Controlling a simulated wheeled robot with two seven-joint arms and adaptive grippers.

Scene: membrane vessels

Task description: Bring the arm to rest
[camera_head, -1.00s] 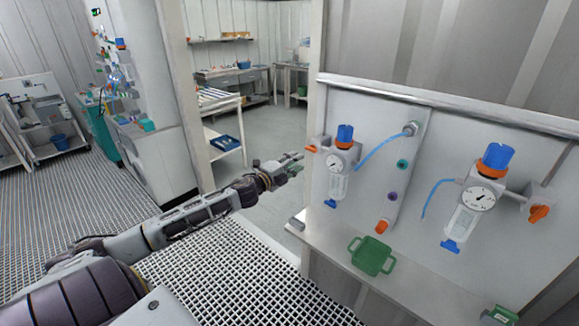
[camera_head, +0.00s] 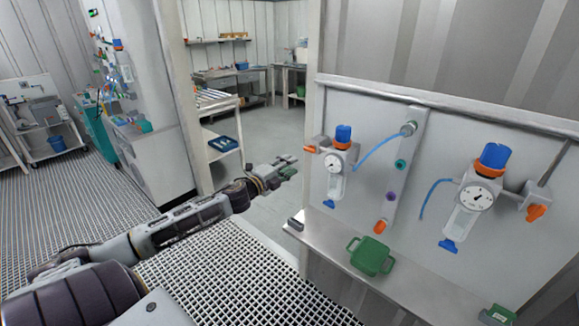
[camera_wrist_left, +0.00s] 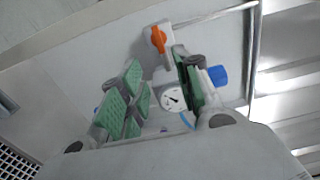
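My left gripper (camera_head: 280,170) is at the end of the outstretched left arm, to the left of the panel and apart from it. In the left wrist view my left gripper (camera_wrist_left: 156,78) shows two green-padded fingers spread apart with nothing held. The near regulator (camera_head: 338,163), with a blue knob, round gauge and orange handle, is on the panel just right of the gripper. It also shows between and behind the fingers in the wrist view (camera_wrist_left: 172,99). My right gripper is not in view.
A second regulator (camera_head: 477,198) is on the panel's right side. A green two-handled container (camera_head: 371,255) sits on the ledge (camera_head: 420,284) below. A post (camera_head: 183,100) and white cabinet (camera_head: 150,150) stand to the left. The grated floor (camera_head: 245,275) is open.

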